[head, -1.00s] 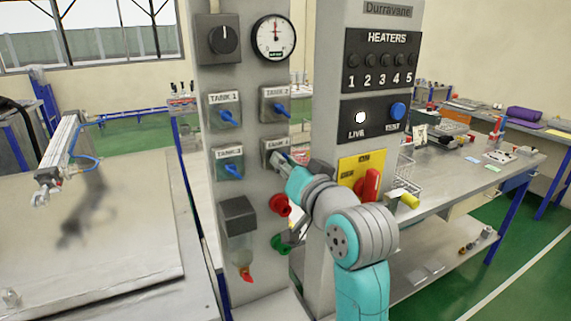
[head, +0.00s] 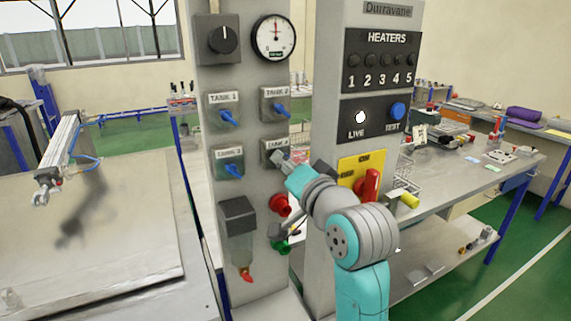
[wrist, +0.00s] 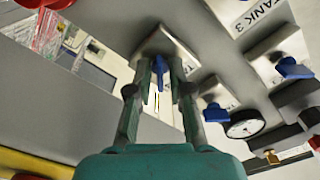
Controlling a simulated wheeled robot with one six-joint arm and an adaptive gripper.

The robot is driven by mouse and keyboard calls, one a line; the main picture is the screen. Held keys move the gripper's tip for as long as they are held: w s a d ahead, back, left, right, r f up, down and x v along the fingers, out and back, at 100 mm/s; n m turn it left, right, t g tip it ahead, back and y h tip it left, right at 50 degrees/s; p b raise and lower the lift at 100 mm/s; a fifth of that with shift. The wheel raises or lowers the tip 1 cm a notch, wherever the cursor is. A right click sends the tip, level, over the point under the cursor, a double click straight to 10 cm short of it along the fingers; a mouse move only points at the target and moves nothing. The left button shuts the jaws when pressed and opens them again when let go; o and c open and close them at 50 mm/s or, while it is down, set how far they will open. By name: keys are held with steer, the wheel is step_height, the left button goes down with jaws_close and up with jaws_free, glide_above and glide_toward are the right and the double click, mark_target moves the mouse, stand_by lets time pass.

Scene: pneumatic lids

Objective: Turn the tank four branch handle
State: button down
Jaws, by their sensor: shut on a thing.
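The tank four branch valve (head: 273,146) is a grey square plate on the panel column, lower right of a block of blue-handled valves. My gripper (head: 280,160) is at this plate in the head view and covers most of its handle. In the wrist view my gripper (wrist: 161,75) has its two fingers either side of a blue handle (wrist: 160,72), shut on it in front of the plate (wrist: 165,45). The exact angle of the handle is hard to tell.
Blue handles of tank one (head: 228,118), tank two (head: 281,110) and tank three (head: 233,170) are close by. A red knob (head: 280,205) sits just below my gripper. The heater column (head: 328,100) with its red rotary switch (head: 370,185) stands close on the right.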

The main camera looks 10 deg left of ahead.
steer(key=c, duration=1.3)
jaws_free()
steer(key=v, duration=1.2)
steer(key=shift+f, duration=0.1)
